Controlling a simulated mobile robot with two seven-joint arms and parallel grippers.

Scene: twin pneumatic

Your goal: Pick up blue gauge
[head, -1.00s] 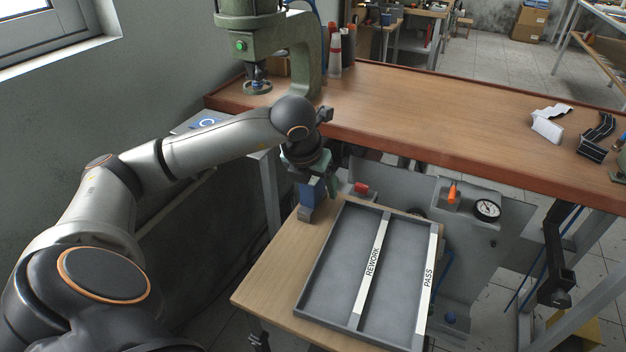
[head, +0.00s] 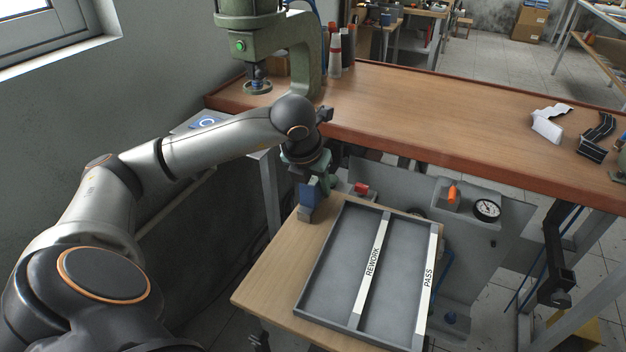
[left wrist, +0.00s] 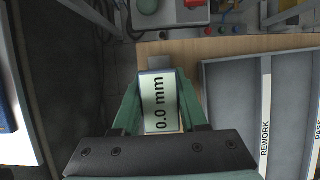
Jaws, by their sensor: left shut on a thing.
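The blue gauge (head: 309,192) is a block with blue sides, upright at the left back of the small wooden table. A grey block-like foot (head: 305,214) shows below the blue part, at the table top. I cannot tell whether it touches the wood. My right gripper is not in view.
A grey two-part tray (head: 330,265) marked REWORK and PASS lies just right of the gauge on the wooden table (head: 262,282). The brown workbench (head: 430,115) edge is close behind my gripper. A green press (head: 262,40) stands at the back left.

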